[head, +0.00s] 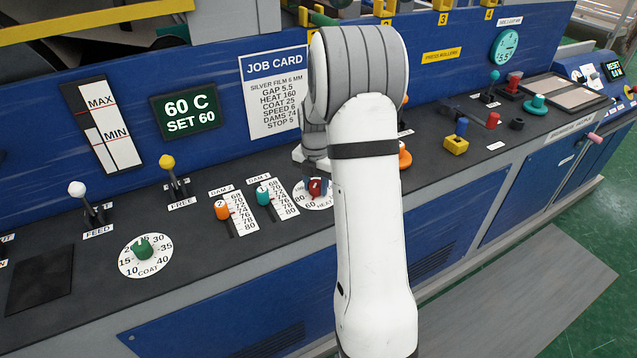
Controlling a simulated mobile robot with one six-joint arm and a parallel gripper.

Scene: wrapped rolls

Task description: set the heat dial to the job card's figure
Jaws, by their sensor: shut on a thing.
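The job card (275,92) on the blue panel reads HEAT 160, among lines for gap, coat, speed, dams and stop. The heat dial (313,198) is a white disc with a red knob, marked HEAT, with 60 and 80 readable; my arm hides its right part. My gripper (316,186) is down at the dial, shut on the red knob. The knob's pointer is too small and covered to read. The green display (186,111) reads 60 C and SET 60.
The coat dial (143,249) with a green knob is at the left. Orange (222,210) and teal (263,195) dam sliders stand just left of the heat dial. Feed (88,204) and free (173,177) levers stand further left. An orange knob (404,157) is behind my arm.

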